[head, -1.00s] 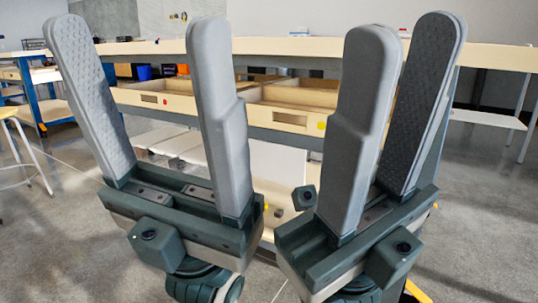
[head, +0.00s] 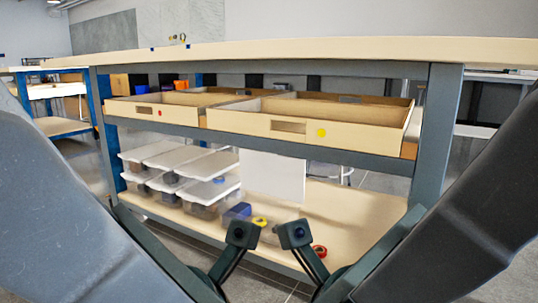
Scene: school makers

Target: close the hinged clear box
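The white panel (head: 273,175) stands upright above the lower shelf in the head view and looks like a raised lid. Below it is a clear box (head: 240,222) with blue and yellow items; its edges are hard to make out, and its join to the panel is not clear.
Several clear boxes with white lids (head: 180,165) stand stacked at the left of the lower shelf (head: 345,208). A red ring (head: 319,251) lies to the right. Wooden trays (head: 250,120) fill the middle shelf under the tabletop (head: 300,50). Bench legs (head: 435,140) flank the opening.

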